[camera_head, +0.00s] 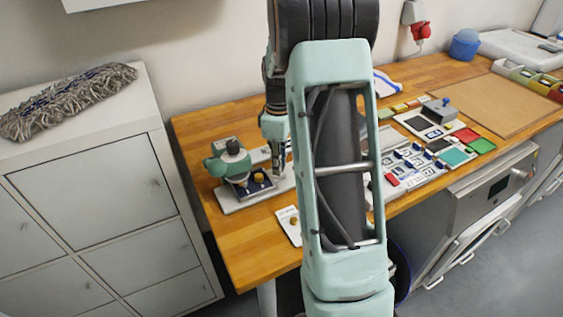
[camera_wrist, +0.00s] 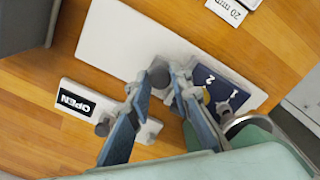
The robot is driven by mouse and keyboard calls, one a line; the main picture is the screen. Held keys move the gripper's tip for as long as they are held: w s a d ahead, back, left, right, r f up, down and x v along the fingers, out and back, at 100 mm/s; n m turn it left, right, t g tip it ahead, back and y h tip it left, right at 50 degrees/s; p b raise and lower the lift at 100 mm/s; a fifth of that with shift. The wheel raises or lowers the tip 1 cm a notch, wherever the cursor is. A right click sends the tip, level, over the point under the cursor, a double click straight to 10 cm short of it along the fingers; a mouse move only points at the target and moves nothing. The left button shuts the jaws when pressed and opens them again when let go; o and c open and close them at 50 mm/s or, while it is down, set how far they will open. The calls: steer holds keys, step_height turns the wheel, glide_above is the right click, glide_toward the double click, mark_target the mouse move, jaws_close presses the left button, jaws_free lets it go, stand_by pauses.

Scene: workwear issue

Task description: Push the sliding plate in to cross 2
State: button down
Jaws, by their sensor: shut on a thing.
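The sliding plate (camera_wrist: 222,90) is dark blue, marked 1 and 2, and lies on a white base (camera_wrist: 112,36) in the wrist view. A yellow round piece shows on it, partly hidden by a finger; it also shows in the head view (camera_head: 259,177). My gripper (camera_wrist: 160,72) is shut on a dark grey round knob (camera_wrist: 158,75) at the plate's end, between the fingertips. The knob's link to the plate is hidden behind my right finger. In the head view my gripper (camera_head: 278,168) is down at the right of the green press (camera_head: 228,160).
A white strip labelled OPEN (camera_wrist: 75,103) with a grey knob lies beside the base. Trays of coloured tiles (camera_head: 410,165) stand to the right of my arm. Bare wood (camera_head: 235,240) shows at the front left.

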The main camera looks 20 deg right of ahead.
mark_target(266, 177)
steer(key=a, duration=0.4)
steer(key=shift+a, duration=0.2)
steer(key=c, duration=1.7)
jaws_free()
steer(key=shift+a, duration=0.1)
steer(key=shift+c, duration=0.2)
steer(key=shift+r, duration=0.1)
steer(key=shift+r, duration=0.3)
step_height(266, 177, up, 11)
steer(key=shift+r, duration=0.15)
